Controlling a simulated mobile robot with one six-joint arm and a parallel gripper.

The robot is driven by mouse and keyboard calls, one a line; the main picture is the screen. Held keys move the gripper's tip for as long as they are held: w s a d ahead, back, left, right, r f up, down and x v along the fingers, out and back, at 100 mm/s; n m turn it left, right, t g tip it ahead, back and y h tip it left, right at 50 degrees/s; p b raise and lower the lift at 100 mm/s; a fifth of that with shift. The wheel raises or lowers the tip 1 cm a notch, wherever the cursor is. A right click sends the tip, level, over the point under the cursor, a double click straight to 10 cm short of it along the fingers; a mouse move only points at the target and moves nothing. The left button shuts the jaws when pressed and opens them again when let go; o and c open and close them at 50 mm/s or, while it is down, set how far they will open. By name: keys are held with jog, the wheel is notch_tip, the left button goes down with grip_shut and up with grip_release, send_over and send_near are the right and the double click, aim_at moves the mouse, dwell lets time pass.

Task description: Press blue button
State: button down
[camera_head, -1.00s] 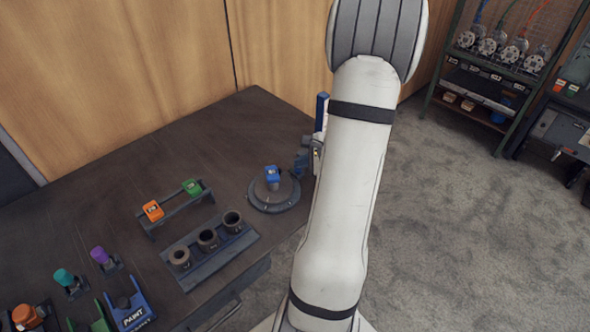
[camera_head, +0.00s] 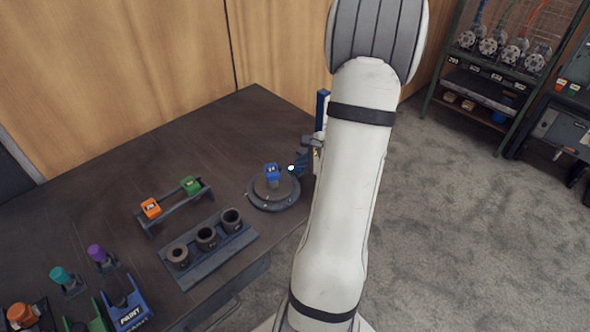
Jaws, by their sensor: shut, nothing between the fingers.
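A blue block with a white mark (camera_head: 272,171) stands on a round grey flanged base (camera_head: 273,197) at the table's right edge. I cannot tell whether a button is on it; no separate blue button shows clearly. My gripper (camera_head: 298,166) is small and dark, just right of the blue block and partly hidden by my white arm. It is shut and holds nothing visible. A small bright white spot shows at its left end, close to the block. I cannot tell whether it touches the block.
A rack with an orange block (camera_head: 151,208) and a green block (camera_head: 190,185) stands left of the base. A holder with three dark cups (camera_head: 206,238) is in front. Paint holders (camera_head: 127,310) and capped bottles are at lower left. The table's back is clear.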

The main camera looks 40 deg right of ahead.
dwell(0.3)
jog(key=shift+r, duration=0.4)
notch_tip(320, 180, up, 6)
jog(key=p, duration=0.4)
dwell(0.8)
